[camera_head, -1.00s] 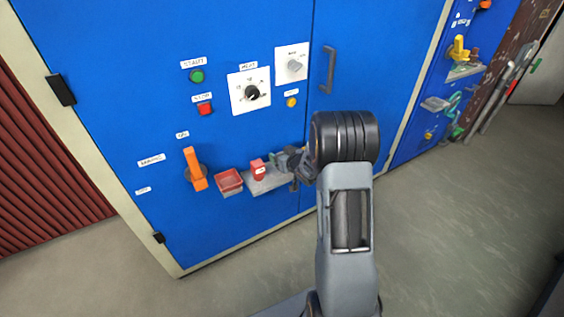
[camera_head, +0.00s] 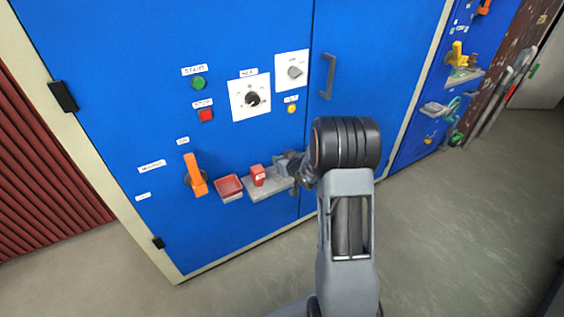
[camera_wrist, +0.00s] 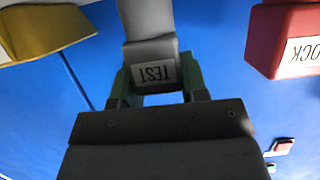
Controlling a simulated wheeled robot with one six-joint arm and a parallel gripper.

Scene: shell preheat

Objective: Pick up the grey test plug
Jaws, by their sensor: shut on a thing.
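The grey test plug (camera_wrist: 151,71) shows in the wrist view, with a white label that reads TEST upside down. My gripper (camera_wrist: 155,88) is shut on it, with a green-sided finger on each side of the plug. In the head view my gripper (camera_head: 284,167) is small and dark, at the right end of the grey shelf (camera_head: 262,191) on the blue cabinet. The plug is hard to make out there. I cannot tell whether the plug touches the shelf.
A red block (camera_head: 258,176) marked LOCK stands on the shelf, left of my gripper. A red tray (camera_head: 228,186) and an orange handle (camera_head: 195,175) are further left. A yellow object (camera_wrist: 45,30) is at the upper left of the wrist view. Knobs and buttons sit above.

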